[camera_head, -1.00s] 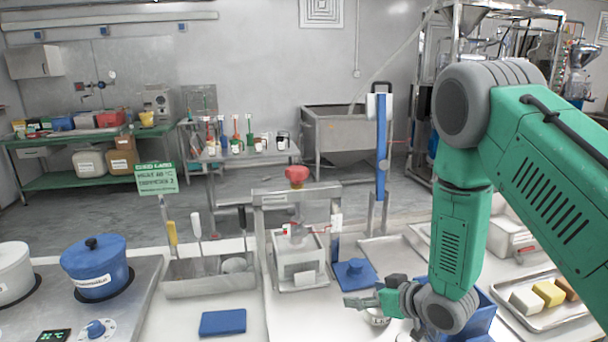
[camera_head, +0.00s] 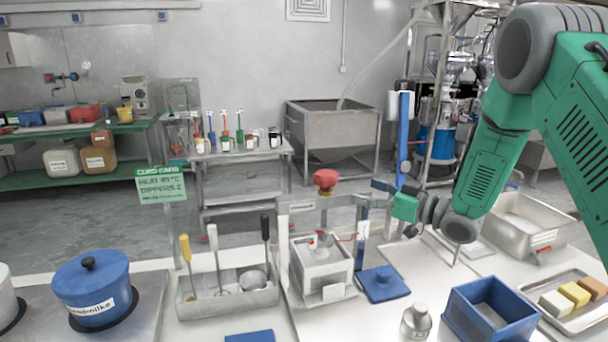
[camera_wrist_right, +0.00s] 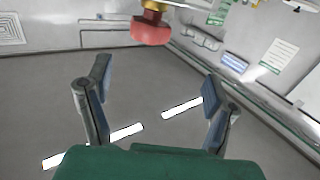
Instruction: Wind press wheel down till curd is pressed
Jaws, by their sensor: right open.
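The press (camera_head: 322,262) is a metal frame around a white box, with a red wheel (camera_head: 325,180) on its top. The wheel also shows in the right wrist view (camera_wrist_right: 150,28), at the top, ahead of the fingers. My right gripper (camera_head: 368,196) is raised to the right of the wheel, a little below its height and apart from it. Its two fingers are spread with nothing between them, as the right wrist view (camera_wrist_right: 156,82) shows. The curd inside the box cannot be made out. My left gripper is out of view.
A blue lid-like block (camera_head: 383,284) lies right of the press. A utensil tray (camera_head: 229,300) and a blue pot (camera_head: 92,292) are left.

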